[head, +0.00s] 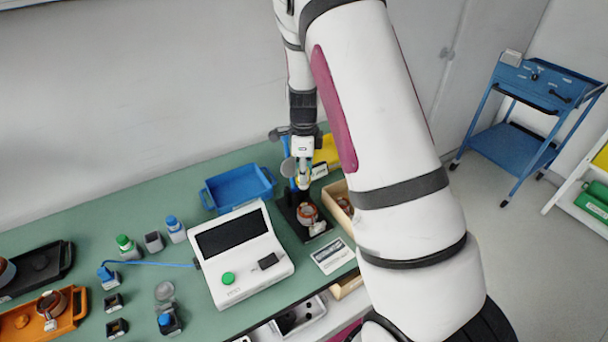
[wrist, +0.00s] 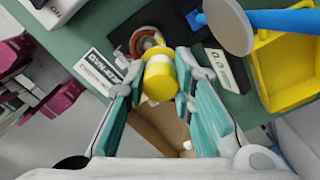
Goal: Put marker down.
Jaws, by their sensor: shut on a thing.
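The marker (wrist: 160,80), a short yellow cylinder with a white band, sits between the teal-padded fingers of my gripper (wrist: 166,76) in the wrist view. My gripper is shut on it. Beyond the marker lies a copper-wound stator (wrist: 148,38) on a black fixture. In the head view my gripper (head: 303,180) points down just above the stator (head: 307,213) on the black fixture (head: 287,212). The marker is too small to make out clearly there. The wrist view does not show how far above the fixture the marker is.
A yellow bin (wrist: 262,98) stands at right, beside a grey disc (wrist: 228,25). A printed card (wrist: 98,68) lies left of the fixture. An open wooden box (wrist: 145,135) is below the marker in the wrist view. The tester (head: 238,255) and blue tray (head: 238,187) stand left of the fixture.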

